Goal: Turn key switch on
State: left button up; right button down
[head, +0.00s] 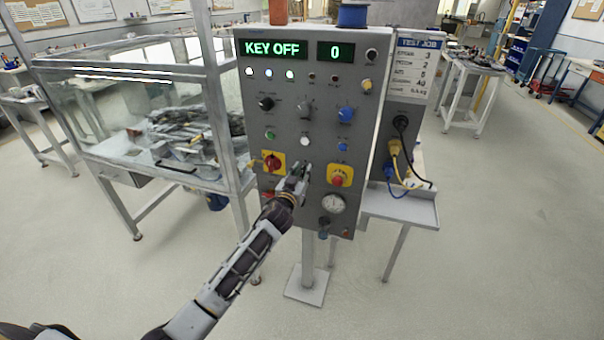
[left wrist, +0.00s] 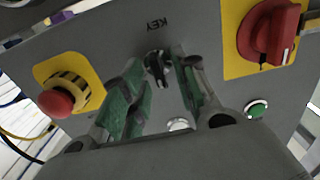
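The grey control panel (head: 318,80) stands upright ahead, and its green display (head: 276,49) reads "KEY OFF". The small dark key switch (left wrist: 157,68) shows in the left wrist view below an upside-down "KEY" label (left wrist: 157,24). In the head view my left gripper covers the key switch. My left gripper (head: 300,172) is at the lower middle of the panel. Its two green-padded fingers are apart, one on each side of the key switch; I cannot tell whether they touch it. My right gripper is not in view.
A red rotary switch (head: 272,162) on a yellow plate and a red emergency button (head: 338,180) flank the gripper. A glass-walled bench (head: 150,75) stands left, and a small shelf (head: 400,207) with cables right.

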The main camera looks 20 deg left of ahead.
pick_arm(q)
jog(key=shift+w, duration=0.1)
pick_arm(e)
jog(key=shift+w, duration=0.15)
pick_arm(q)
grip_shut()
